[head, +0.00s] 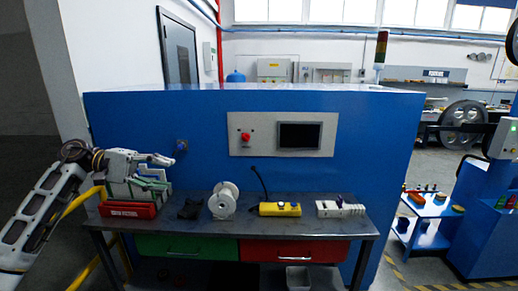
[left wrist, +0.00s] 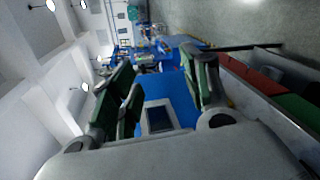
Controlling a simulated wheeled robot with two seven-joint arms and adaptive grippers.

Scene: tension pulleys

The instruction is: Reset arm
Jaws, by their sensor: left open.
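My left gripper (head: 160,164) is at the left in the head view, its arm coming in from the left edge. My right gripper is in neither view.
A blue panel (head: 385,150) rises behind. A blue cart (head: 428,208) stands at the right.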

